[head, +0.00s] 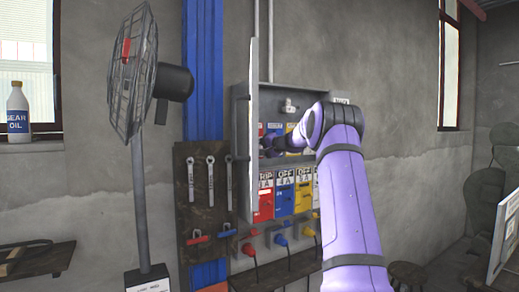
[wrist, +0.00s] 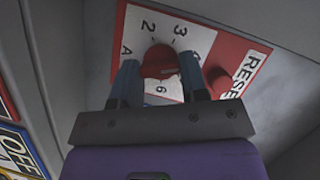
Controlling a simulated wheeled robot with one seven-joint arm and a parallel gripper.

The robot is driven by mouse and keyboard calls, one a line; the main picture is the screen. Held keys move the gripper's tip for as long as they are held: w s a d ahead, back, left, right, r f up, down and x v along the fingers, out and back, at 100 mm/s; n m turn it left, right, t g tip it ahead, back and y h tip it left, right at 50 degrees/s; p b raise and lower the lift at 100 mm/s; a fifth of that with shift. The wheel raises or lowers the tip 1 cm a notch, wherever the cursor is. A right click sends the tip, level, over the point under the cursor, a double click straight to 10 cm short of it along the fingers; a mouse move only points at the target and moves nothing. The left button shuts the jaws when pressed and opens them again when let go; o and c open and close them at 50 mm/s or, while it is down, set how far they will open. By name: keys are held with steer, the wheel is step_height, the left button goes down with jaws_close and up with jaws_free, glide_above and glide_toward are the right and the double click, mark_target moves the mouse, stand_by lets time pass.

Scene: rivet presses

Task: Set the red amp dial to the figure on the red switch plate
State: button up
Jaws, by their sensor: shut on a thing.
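The red amp dial (wrist: 160,62) sits on a white scale with the figures 2, 3 and 6 and an A visible. My gripper (wrist: 157,78) has one finger on each side of the dial's knob and is shut on it. The dial's pointer is not clear, so I cannot tell its setting. In the head view my gripper (head: 268,149) reaches into the open grey cabinet, mostly hidden by its door and my arm. The red switch plate (head: 264,198) is at the lower left of the cabinet; its figure is too small to read surely.
A red button (wrist: 218,80) beside a reset label (wrist: 243,74) is close to the right finger. Blue (head: 284,196) and yellow (head: 303,192) switch plates stand beside the red one. The open cabinet door (head: 251,130) and a fan (head: 137,70) are left of my arm.

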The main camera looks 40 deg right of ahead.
steer(key=m, duration=0.1)
steer(key=m+t, duration=0.1)
steer(key=m, duration=0.2)
steer(key=shift+d+f+t+y, duration=0.1)
steer(key=shift+f+t+y, duration=0.15)
steer(key=shift+t+y, duration=0.15)
steer(key=m, duration=0.2)
steer(key=m+t, duration=0.1)
steer(key=m, duration=0.1)
steer(key=shift+f+m+t, duration=0.1)
steer(key=shift+m+t, duration=0.2)
steer(key=shift+m, duration=0.1)
stand_by(0.4)
steer(key=o, duration=0.9)
steer(key=s, duration=0.3)
steer(key=s+f, duration=0.1)
steer(key=s, duration=0.3)
steer(key=s+d, duration=0.1)
steer(key=s, duration=0.2)
steer(key=shift+s+d+f, duration=0.1)
steer(key=shift+s+f, duration=0.2)
steer(key=shift+f, duration=0.1)
